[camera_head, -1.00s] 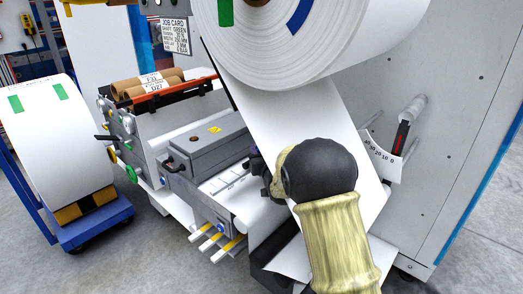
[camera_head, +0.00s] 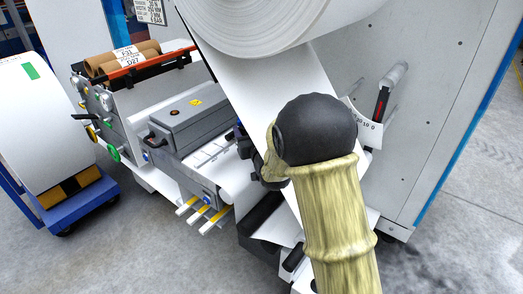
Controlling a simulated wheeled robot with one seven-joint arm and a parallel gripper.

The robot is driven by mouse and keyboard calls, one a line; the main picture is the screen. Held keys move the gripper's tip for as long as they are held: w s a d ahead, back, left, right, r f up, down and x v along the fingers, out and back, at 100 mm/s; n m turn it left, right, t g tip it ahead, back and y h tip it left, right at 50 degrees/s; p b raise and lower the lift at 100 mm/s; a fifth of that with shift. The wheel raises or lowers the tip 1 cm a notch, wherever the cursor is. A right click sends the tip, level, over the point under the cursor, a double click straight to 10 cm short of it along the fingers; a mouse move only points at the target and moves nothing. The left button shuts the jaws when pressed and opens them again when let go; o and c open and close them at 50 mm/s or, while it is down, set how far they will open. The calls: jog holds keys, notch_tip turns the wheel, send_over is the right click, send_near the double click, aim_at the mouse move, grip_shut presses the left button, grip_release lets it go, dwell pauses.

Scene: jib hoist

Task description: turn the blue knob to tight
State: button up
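A small round blue part (camera_head: 206,198) shows on the front end of the grey splicing table, above several yellow-and-white bars. A smaller blue spot (camera_head: 147,156) shows further left on the machine's side, below a black handle. I cannot tell for sure which of them is the blue knob, and no tight marking is readable. My gripper (camera_head: 244,146) is mostly hidden behind my arm's black and tan links. Its dark end shows near the right end of the table, in front of the white web. It looks apart from both blue parts. Its fingers are not clear.
A green knob (camera_head: 113,153) and a yellow knob (camera_head: 92,133) sit on the machine's left side. The large white roll (camera_head: 285,25) hangs above the table. A blue cart (camera_head: 75,205) with another roll stands at left. Grey floor is open in front.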

jog(key=v, duration=1.1)
jog(key=shift+s+p, duration=0.15)
jog(key=shift+p, duration=0.15)
jog(key=p+v, duration=0.1)
jog(key=p, duration=0.5)
jog(key=shift+s+d, duration=0.15)
jog(key=shift+s, duration=0.05)
jog(key=shift+w, duration=0.1)
